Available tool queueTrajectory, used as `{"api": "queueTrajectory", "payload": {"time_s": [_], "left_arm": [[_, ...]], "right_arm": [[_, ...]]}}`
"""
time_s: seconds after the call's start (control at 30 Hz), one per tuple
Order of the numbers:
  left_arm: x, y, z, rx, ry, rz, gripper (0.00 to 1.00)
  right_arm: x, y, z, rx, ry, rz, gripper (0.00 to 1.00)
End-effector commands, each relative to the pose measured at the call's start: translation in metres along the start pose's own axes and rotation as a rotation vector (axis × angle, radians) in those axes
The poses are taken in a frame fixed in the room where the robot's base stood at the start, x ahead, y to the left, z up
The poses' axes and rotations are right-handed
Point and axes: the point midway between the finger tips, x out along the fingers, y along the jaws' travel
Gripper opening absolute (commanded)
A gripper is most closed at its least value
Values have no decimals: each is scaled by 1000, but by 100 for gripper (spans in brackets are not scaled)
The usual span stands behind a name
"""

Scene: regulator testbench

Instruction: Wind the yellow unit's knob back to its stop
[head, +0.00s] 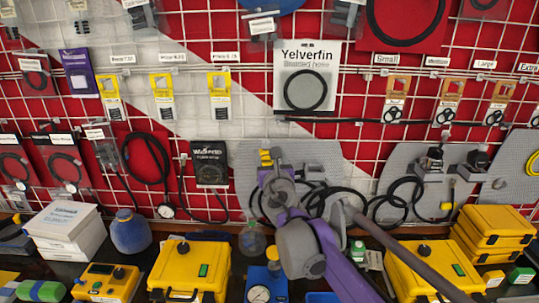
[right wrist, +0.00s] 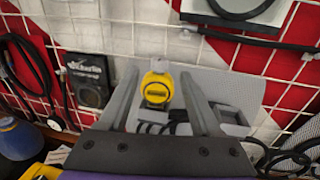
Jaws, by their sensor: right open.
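A yellow unit (right wrist: 156,90) with a dark front band is mounted in front of a grey board on the wall grid. In the head view the yellow unit (head: 265,157) shows only in small part, just beyond my right gripper (head: 271,172). In the right wrist view my right gripper (right wrist: 158,76) is open, with one finger on each side of the unit and visible gaps to both. I cannot tell how far the fingers reach along it. My left gripper is not in view.
Black hoses (head: 405,195) hang right of my right gripper, before another grey board (head: 390,165). Yellow cases (head: 190,268) and a blue gauge box (head: 262,284) crowd the bench below. Packaged hoses and a Yelverfin ring pack (head: 306,78) hang above.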

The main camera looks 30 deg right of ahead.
Motion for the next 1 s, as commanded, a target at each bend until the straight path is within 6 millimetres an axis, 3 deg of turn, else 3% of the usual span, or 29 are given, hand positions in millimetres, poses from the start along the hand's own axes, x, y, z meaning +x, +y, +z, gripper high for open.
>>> {"api": "queueTrajectory", "payload": {"time_s": [0.17, 0.33, 0.5, 0.77, 1.0], "left_arm": [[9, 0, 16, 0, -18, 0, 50], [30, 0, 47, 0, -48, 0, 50], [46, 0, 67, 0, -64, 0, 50], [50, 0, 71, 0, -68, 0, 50], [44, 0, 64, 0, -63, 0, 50]], "right_arm": [[8, 6, 1, 3, -21, -55, 65], [21, 16, 4, 11, -52, -231, 65], [20, 27, 1, 7, -30, -414, 65], [17, 27, 1, -1, 2, -526, 65], [51, 6, 4, 0, -1, -528, 65]]}}
